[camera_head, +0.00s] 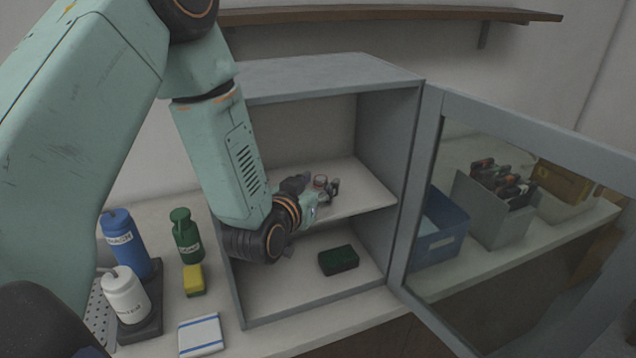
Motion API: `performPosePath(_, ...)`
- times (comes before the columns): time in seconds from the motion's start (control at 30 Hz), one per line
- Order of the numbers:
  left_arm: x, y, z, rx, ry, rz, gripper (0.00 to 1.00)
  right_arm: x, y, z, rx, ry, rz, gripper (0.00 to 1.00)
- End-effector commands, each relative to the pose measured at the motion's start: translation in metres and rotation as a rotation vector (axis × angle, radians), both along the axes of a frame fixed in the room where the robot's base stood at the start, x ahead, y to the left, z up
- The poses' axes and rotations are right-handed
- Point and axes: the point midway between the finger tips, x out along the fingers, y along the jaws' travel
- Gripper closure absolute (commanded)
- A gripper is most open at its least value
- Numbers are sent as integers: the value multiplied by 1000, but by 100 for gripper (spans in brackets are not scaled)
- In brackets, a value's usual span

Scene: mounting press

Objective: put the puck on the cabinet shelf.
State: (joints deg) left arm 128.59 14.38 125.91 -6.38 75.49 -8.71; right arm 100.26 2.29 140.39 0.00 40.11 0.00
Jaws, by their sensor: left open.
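The grey cabinet (418,150) stands open, with its glass-paned door swung out to the right. Its middle shelf (362,200) is pale and flat. My left arm comes in from the left and reaches into the cabinet. My left gripper (316,187) is open just over the middle shelf. A small round thing with a reddish tint, which looks like the puck (320,181), shows by the fingertips at the shelf. I cannot tell whether the fingers touch it. My wrist hides part of the shelf's front left. My right gripper is out of view.
A dark green block (338,260) lies on the cabinet floor. Left are blue (130,245), white (125,296) and green (186,238) bottles, a yellow sponge (193,281) and a folded cloth (201,335). Bins (440,238) show through the door glass. A wall shelf (390,14) runs above.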

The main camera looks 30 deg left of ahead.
Motion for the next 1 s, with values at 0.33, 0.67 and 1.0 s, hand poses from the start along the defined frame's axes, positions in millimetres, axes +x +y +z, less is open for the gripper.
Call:
performPosePath(0.33, -6, 0, 4, -1, 1, 1, 51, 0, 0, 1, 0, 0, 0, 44)
performPosePath(0.67, -66, -3, 15, -5, 2, 2, 51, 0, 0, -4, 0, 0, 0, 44)
performPosePath(1.0, -97, -5, 26, 3, 3, 1, 51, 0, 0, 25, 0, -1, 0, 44)
